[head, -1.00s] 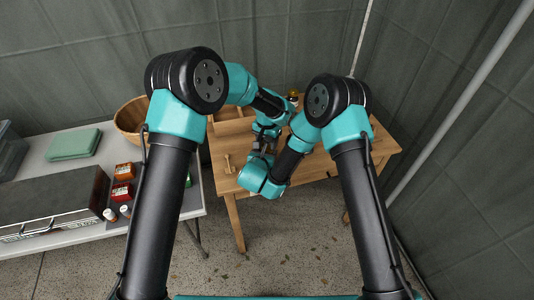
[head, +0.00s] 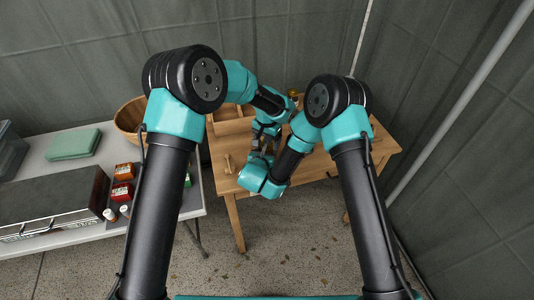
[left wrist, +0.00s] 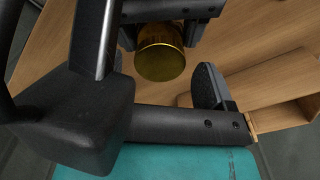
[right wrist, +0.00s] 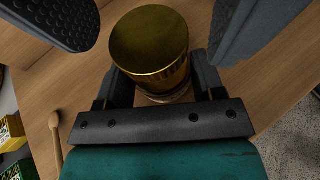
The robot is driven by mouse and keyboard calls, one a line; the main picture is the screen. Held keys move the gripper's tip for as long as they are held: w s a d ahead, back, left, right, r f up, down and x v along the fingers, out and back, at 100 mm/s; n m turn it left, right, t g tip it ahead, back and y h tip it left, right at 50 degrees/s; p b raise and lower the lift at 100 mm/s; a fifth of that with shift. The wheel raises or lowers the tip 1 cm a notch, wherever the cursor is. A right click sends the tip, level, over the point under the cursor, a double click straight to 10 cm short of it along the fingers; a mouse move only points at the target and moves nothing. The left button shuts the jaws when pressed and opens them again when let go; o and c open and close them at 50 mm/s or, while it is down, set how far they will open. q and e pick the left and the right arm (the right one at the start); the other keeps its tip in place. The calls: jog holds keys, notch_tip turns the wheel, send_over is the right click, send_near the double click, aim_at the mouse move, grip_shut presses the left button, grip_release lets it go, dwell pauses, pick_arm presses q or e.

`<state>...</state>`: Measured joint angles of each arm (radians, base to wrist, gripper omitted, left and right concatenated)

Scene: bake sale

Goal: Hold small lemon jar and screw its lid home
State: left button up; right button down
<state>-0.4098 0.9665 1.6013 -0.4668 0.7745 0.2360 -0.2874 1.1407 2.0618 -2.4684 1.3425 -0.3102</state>
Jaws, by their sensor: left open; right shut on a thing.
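The small jar shows its round gold lid (left wrist: 160,62) in the left wrist view. In the right wrist view the same jar (right wrist: 172,78) stands between my right fingers, lid toward the camera. My right gripper (right wrist: 163,84) is shut on the jar below its lid. My left gripper (left wrist: 152,72) is open, its fingers spread on either side of the lid and apart from it. The lid sits on top of the jar; how tightly it is seated I cannot tell. In the head view my arms hide the jar.
The wooden table (head: 318,172) lies under both grippers. A wooden stick-like tool (head: 228,164) lies at its left, near wooden trays (head: 232,127). Another yellow-topped jar (head: 293,96) stands at the back.

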pick_arm(q)
jog(key=shift+r, duration=1.85)
jog(key=shift+c, duration=0.4)
jog(key=r+n, duration=0.1)
jog(key=n, duration=0.3)
jog(key=shift+r+n, duration=0.3)
jog(key=shift+r, duration=0.1)
jog(key=n, duration=0.1)
jog(key=r+n, duration=0.1)
jog(key=n, duration=0.2)
jog(key=shift+r+n, duration=0.35)
jog(key=shift+n, duration=0.05)
jog(key=shift+f, duration=4.05)
